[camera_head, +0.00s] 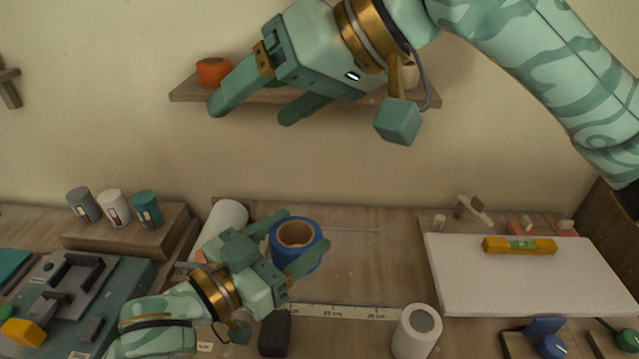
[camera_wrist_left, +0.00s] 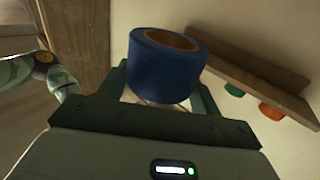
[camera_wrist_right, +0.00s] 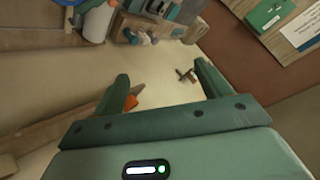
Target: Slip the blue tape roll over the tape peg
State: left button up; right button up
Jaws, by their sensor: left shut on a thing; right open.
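The blue tape roll (camera_head: 312,256), with a tan core, is held between the fingers of my left gripper (camera_head: 304,229), above the bench. Its open hole faces up towards the head camera. The roll also shows in the left wrist view (camera_wrist_left: 165,72). My right gripper (camera_head: 249,112) is open and empty in front of the wall shelf. A wooden peg-like piece (camera_head: 9,88) sticks out from the wall at the far left, cut off by the picture edge. A similar wooden piece shows in the right wrist view (camera_wrist_right: 187,76). I cannot tell for certain that it is the tape peg.
The wall shelf (camera_head: 186,93) bears an orange roll (camera_head: 213,71) and other items partly hidden by my right arm. Several cans stand on a wooden block (camera_head: 135,238) at left. A white roll (camera_head: 415,335) stands at the front. A white board (camera_head: 530,285) with a yellow level (camera_head: 519,246) lies right.

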jog(key=s+d+f+n+h, duration=0.25)
jog(key=d+f+h, duration=0.25)
jog(key=f+h, duration=0.3)
jog(key=w+a+f, duration=0.1)
jog(key=f, duration=0.4)
jog(key=w+a+f+y, duration=0.1)
jog(key=a+f, duration=0.1)
jog(key=f, duration=0.4)
jog(key=shift+w+a+f+m+t, duration=0.15)
jog(key=shift+w+a+m+t, duration=0.1)
jog(key=shift+w+m+t, duration=0.1)
jog(key=shift+s, duration=0.1)
jog(key=c, duration=0.8)
pick_arm(q)
jog(key=o, duration=1.1)
jog(key=shift+c, duration=0.2)
pick_arm(e)
jog(key=shift+o, duration=0.2)
